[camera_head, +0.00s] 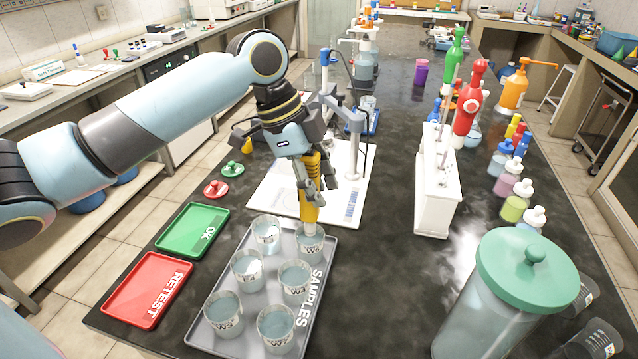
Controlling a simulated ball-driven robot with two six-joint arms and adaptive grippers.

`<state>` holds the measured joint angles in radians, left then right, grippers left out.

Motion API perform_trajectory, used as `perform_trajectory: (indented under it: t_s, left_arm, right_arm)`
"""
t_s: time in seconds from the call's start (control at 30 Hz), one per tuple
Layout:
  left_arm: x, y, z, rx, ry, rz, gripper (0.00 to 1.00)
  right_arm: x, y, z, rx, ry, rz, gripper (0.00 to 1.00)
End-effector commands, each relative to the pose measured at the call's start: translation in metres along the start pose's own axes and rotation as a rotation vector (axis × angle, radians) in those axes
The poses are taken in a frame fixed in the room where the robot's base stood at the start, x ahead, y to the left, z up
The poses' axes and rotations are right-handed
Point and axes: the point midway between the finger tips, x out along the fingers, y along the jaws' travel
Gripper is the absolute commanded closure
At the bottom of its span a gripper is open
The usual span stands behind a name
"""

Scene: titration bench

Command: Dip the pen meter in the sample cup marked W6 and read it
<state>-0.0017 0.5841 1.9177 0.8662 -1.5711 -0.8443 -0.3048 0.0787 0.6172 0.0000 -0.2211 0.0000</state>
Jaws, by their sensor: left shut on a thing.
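My left gripper (318,192) is shut on the yellow pen meter (310,205) and holds it upright. The pen meter's lower end is at the far right cup (311,243) of the sample tray (318,297); I cannot tell how deep it reaches. That cup's label is upside down and too small to read surely. Several other white cups of clear liquid stand on the grey tray, such as the near right one (276,328). The pen meter's display is not readable here. My right gripper is not in view.
A green OK tray (193,231) and a red RETEST tray (148,290) lie left of the samples. A white titration stand base (348,185) is behind.

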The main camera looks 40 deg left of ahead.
Motion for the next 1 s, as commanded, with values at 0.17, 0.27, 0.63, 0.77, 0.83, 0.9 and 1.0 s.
perform_trajectory:
  t_s: [0.17, 0.27, 0.63, 0.77, 0.83, 0.9, 1.0]
  left_arm:
    - [0.000, 0.000, 0.000, 0.001, 0.000, -0.001, 1.00]
    - [0.000, 0.000, 0.000, 0.000, 0.000, -0.001, 1.00]
    - [-0.001, -0.004, 0.001, 0.000, 0.000, -0.001, 1.00]
    - [-0.001, -0.004, 0.002, 0.000, 0.000, -0.001, 1.00]
    - [-0.001, -0.004, 0.002, 0.000, 0.000, -0.001, 1.00]
    - [-0.001, -0.004, 0.002, 0.000, 0.000, -0.001, 1.00]
    - [0.000, -0.004, 0.002, 0.001, 0.000, -0.001, 1.00]
  right_arm:
    - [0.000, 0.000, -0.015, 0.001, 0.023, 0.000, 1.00]
    - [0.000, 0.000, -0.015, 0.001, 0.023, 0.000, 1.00]
    - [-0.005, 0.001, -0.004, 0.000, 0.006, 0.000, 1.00]
    - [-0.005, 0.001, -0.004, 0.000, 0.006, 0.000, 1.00]
    - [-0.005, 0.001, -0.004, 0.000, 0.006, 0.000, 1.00]
    - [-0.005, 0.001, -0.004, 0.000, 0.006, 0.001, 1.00]
    - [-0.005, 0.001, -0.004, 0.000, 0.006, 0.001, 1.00]
